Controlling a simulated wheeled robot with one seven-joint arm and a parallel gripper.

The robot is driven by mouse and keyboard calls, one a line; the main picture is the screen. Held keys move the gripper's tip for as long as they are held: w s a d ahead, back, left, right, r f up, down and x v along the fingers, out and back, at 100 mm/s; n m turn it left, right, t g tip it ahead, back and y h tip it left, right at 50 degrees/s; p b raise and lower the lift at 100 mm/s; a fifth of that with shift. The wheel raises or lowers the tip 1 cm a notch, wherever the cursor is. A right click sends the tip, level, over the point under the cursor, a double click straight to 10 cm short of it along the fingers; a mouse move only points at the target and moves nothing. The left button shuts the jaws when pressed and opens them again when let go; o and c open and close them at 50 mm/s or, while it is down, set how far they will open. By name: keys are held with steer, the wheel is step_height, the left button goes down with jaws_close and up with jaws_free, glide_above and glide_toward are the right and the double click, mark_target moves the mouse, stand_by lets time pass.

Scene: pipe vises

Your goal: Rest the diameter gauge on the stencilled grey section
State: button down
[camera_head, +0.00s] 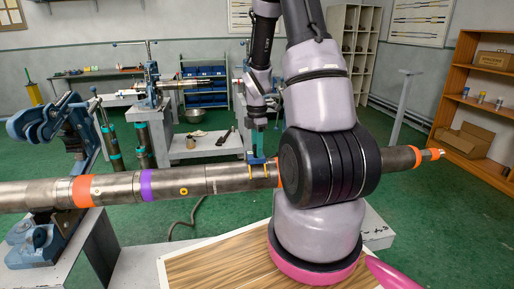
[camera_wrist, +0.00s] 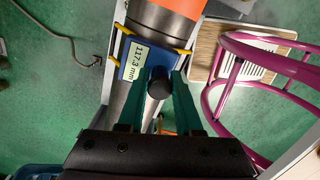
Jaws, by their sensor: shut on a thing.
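My gripper (camera_wrist: 162,92) is shut on the diameter gauge, with its green fingers on either side of the gauge's black knob. The gauge (camera_wrist: 137,65) is blue with a display reading 117.3 mm, and its yellow prongs reach to both sides of the pipe. In the head view the gauge (camera_head: 257,160) is at the top of the long grey pipe (camera_head: 225,178), just left of an orange band. I cannot tell whether it bears its weight on the pipe. The pipe also shows in the wrist view (camera_wrist: 160,24). No stencilled lettering is readable on its grey sections.
The pipe carries orange bands and a purple band (camera_head: 147,185), with a small yellow ring mark (camera_head: 184,191). A blue vise (camera_head: 55,130) stands at left. A wood-topped surface (camera_head: 215,262) lies below the pipe. A magenta tubular frame (camera_wrist: 222,72) is right in the wrist view.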

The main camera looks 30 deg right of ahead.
steer(key=shift+f, duration=0.15)
steer(key=c, duration=0.5)
jaws_free()
steer(key=shift+r, duration=3.55)
